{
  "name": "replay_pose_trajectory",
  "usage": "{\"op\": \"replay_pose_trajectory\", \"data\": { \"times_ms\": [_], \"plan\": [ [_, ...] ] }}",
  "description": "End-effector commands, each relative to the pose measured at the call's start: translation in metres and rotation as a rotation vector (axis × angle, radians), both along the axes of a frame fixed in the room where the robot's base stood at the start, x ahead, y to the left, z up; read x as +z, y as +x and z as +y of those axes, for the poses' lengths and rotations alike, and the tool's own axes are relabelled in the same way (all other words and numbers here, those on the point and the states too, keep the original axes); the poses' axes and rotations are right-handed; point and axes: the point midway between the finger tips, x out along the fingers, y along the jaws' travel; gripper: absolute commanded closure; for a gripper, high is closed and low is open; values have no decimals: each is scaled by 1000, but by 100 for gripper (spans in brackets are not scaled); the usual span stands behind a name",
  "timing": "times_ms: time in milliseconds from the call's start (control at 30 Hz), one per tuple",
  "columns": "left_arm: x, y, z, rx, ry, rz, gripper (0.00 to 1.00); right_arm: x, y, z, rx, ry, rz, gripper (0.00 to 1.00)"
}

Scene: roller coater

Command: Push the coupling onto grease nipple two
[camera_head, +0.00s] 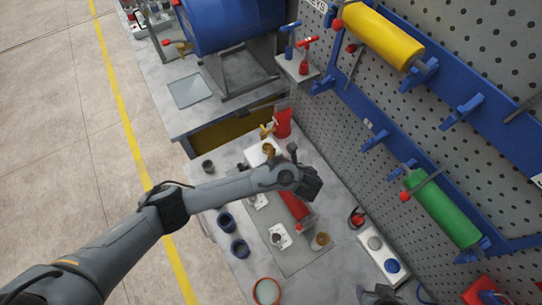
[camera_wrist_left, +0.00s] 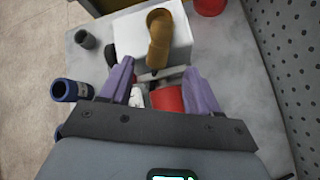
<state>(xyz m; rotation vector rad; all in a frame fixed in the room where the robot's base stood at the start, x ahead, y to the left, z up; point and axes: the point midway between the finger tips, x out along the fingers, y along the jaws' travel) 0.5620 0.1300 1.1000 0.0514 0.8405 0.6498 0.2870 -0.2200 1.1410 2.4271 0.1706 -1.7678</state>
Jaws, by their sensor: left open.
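My left gripper (camera_head: 308,186) is over the workbench, its arm coming in from the left. In the left wrist view its two purple fingers (camera_wrist_left: 160,82) are apart, with nothing clearly held between them. Beyond and below the fingertips lie a red cylinder (camera_wrist_left: 168,99) and small pale and dark parts. The red cylinder also shows in the head view (camera_head: 295,207), partly hidden by the gripper. A small white plate with a metal fitting (camera_head: 279,237) lies beside it. I cannot tell which part is the coupling or grease nipple two. A dark shape at the bottom edge may be my right gripper (camera_head: 382,295).
A white block (camera_wrist_left: 127,38) with a brown-gold curved part (camera_wrist_left: 158,38) stands ahead of the fingers. Blue cups (camera_head: 239,249) stand on the bench's left side. A pegboard wall (camera_head: 335,125) with yellow (camera_head: 380,35) and green (camera_head: 442,208) rollers bounds the right.

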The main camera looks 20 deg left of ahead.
Motion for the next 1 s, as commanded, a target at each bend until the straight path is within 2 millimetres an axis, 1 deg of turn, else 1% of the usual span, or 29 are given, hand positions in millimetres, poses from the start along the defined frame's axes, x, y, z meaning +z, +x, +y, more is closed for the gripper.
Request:
{"op": "replay_pose_trajectory", "data": {
  "times_ms": [267,433,500,600,900,933,1000],
  "plan": [
    [-9,9,11,2,0,-2,38,2,0,1,-3,4,0,57],
    [-20,22,25,2,0,-2,38,6,0,2,-5,8,0,57],
    [-28,25,29,2,0,0,38,5,0,2,-6,10,-1,57],
    [-33,29,33,2,-1,-2,38,5,0,3,-8,12,0,57],
    [-36,31,35,2,-3,-1,38,5,0,3,-8,12,0,57],
    [-36,31,35,2,-3,-1,41,5,0,3,-8,12,0,57],
    [-36,31,35,1,-4,0,52,5,0,3,-8,12,0,57]
  ]
}}
